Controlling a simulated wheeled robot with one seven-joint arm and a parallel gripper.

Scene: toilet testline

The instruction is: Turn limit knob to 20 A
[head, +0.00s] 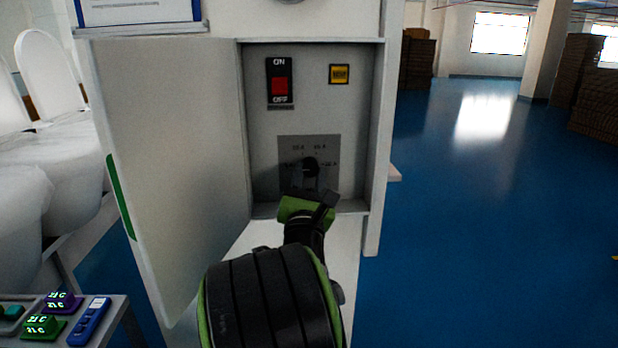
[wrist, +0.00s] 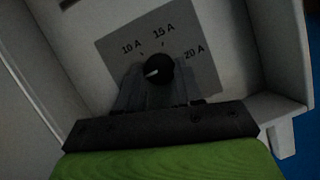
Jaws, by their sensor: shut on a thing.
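The limit knob (wrist: 158,69) is a round black dial on a grey label plate (wrist: 196,50). The wrist view shows marks 10 A, 15 A and 20 A around it. The knob's white pointer mark faces left, below the 10 A mark and away from 20 A. My gripper (wrist: 154,84) has its grey fingers on either side of the knob and is shut on it. In the head view the knob (head: 310,167) is low inside the open cabinet, with my gripper (head: 308,178) reaching it from below. The fingers hide the plate's lower part.
The cabinet door (head: 170,170) stands open on the left. White toilets (head: 40,150) stand at far left. The blue floor (head: 480,220) on the right is clear.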

